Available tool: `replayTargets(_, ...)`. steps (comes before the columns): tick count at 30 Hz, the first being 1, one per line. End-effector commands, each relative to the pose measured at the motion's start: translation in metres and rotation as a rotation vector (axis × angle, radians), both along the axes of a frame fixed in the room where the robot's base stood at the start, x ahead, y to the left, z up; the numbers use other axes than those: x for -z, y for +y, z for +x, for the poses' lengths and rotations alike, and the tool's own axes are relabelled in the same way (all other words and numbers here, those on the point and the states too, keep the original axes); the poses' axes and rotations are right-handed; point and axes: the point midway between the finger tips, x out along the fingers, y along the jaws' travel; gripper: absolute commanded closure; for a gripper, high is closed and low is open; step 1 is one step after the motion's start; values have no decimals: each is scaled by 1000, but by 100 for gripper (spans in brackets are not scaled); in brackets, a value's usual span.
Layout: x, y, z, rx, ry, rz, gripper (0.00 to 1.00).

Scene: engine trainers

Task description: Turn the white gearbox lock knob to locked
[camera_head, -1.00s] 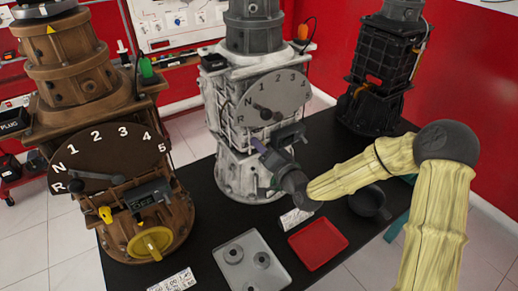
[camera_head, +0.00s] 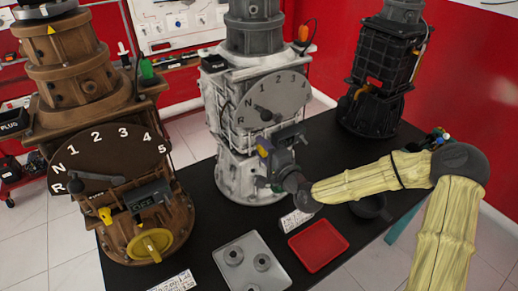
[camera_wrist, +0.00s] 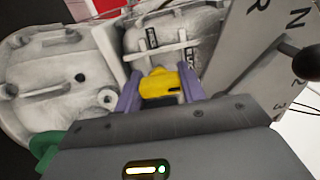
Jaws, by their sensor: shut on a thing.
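The white gearbox (camera_head: 235,165) stands mid-table, with a grey N-1-2-3-4 dial plate (camera_head: 272,100) on its front; the plate also shows tilted in the wrist view (camera_wrist: 245,65). Its small yellow lock knob (camera_wrist: 158,84) sits between the purple fingers of my gripper (camera_wrist: 160,92), which is shut on it. In the head view my gripper (camera_head: 264,146) is at the gearbox front, below the dial and beside a dark display box (camera_head: 291,133). The knob is mostly hidden there by my gripper, and I cannot read its lock position.
A brown gearbox (camera_head: 75,120) stands left, with its own dial and yellow knobs. A black gearbox (camera_head: 375,95) stands back right. A grey tray (camera_head: 276,281) with round parts, a red tray (camera_head: 318,248) and a dark bowl (camera_head: 371,207) lie in front.

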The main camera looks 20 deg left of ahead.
Motion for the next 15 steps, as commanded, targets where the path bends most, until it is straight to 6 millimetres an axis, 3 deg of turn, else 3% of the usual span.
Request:
replayTargets(11, 6, -3, 1, 6, 17, -3, 83)
replayTargets(12, 6, -3, 1, 6, 17, -3, 52)
replayTargets(15, 5, -2, 0, 4, 14, -1, 38)
